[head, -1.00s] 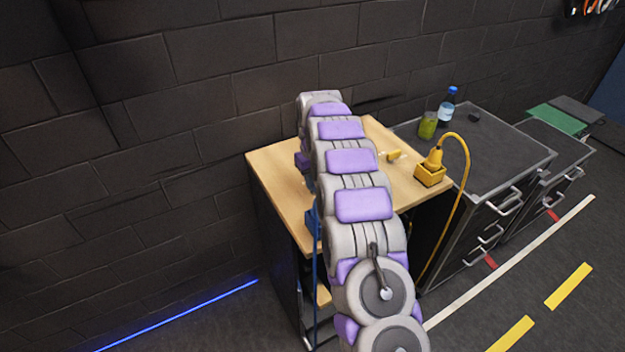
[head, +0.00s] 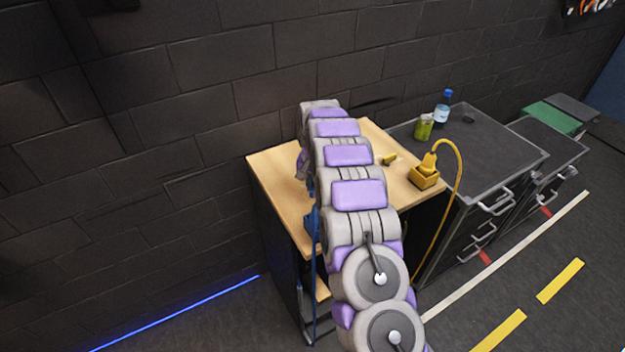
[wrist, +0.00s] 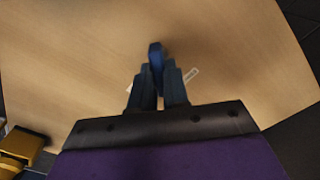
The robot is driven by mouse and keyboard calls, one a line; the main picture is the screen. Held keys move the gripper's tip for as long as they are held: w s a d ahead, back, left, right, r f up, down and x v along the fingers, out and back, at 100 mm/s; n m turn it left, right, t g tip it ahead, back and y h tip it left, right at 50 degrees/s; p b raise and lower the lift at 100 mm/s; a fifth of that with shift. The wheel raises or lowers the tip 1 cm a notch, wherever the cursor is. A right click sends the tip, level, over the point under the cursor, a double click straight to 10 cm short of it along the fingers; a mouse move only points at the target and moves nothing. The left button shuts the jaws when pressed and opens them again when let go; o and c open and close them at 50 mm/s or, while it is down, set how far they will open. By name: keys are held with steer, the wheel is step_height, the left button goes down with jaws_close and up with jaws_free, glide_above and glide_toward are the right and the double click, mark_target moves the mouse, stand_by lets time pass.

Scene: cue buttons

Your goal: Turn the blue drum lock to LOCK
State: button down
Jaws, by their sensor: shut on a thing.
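In the wrist view, my gripper (wrist: 160,88) points down at the wooden tabletop, with its two dark fingers close together. A narrow blue piece (wrist: 155,56) stands between and just past the fingertips, and the fingers are shut on it. It looks like the handle of the blue drum lock. The rest of the lock is hidden by the fingers. A small white label (wrist: 190,75) shows beside the right finger; its text is too small to read. In the head view my arm covers the lock and my gripper.
The wooden-topped cabinet (head: 275,180) stands against the dark block wall. A yellow box with a plug and cable (head: 425,178) sits at its right edge, with a small yellow piece (head: 388,159) nearby. A dark drawer cabinet (head: 475,150) carries a green can (head: 424,127) and a bottle (head: 442,108).

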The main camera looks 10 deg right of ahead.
steer(key=m+p, duration=0.2)
steer(key=m, duration=0.2)
steer(key=shift+s+r+m, duration=0.1)
steer(key=shift+m, duration=0.2)
steer(key=m+p, duration=0.1)
steer(key=m, duration=0.3)
steer(key=shift+d+m+p, duration=0.15)
steer(key=shift+m+p, duration=0.2)
steer(key=shift+m, duration=0.05)
steer(key=c, duration=1.1)
jaws_free()
steer(key=shift+s, duration=0.1)
step_height(320, 180, up, 17)
steer(key=shift+r+p, duration=0.1)
steer(key=shift+p, duration=0.25)
